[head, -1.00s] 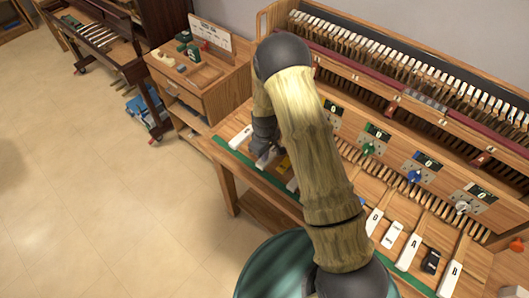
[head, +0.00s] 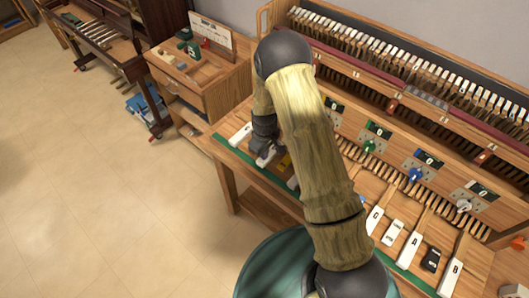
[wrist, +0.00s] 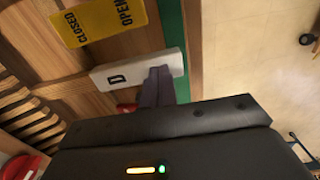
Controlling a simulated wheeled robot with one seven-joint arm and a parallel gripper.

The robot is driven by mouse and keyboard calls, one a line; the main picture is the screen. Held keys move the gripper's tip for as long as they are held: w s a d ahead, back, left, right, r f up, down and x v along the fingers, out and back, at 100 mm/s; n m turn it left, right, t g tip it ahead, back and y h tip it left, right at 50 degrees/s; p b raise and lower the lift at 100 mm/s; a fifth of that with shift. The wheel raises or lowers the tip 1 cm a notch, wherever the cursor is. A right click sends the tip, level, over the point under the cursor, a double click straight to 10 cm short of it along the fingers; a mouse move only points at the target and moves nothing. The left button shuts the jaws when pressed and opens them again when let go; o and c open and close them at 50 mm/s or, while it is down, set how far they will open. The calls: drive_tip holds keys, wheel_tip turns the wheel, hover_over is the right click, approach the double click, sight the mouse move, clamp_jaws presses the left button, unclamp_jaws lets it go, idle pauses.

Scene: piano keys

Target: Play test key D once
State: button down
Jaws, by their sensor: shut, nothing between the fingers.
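The white test key marked D (wrist: 112,76) lies across the wooden key bed in the wrist view. My gripper (wrist: 160,72) is shut and empty, with its dark fingertips over the end of key D nearest the green strip. I cannot tell whether the tips touch the key or whether it is pressed down. In the head view my gripper (head: 267,150) is at the left part of the key row, above a white key (head: 264,159) partly hidden by it. My arm hides the middle keys there.
A yellow CLOSED/OPEN sign (wrist: 100,22) lies beside key D. A red object (wrist: 126,108) is partly hidden on its other side. A green strip (head: 249,167) runs along the bench's front edge. Other white keys (head: 409,250) and coloured knobs (head: 415,174) are to the right.

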drive_tip(key=shift+r, duration=0.4)
drive_tip(key=shift+r, duration=0.1)
wheel_tip(320, 180, up, 4)
drive_tip(key=p, duration=0.3)
wheel_tip(320, 180, up, 10)
drive_tip(key=b, duration=0.3)
idle(0.9)
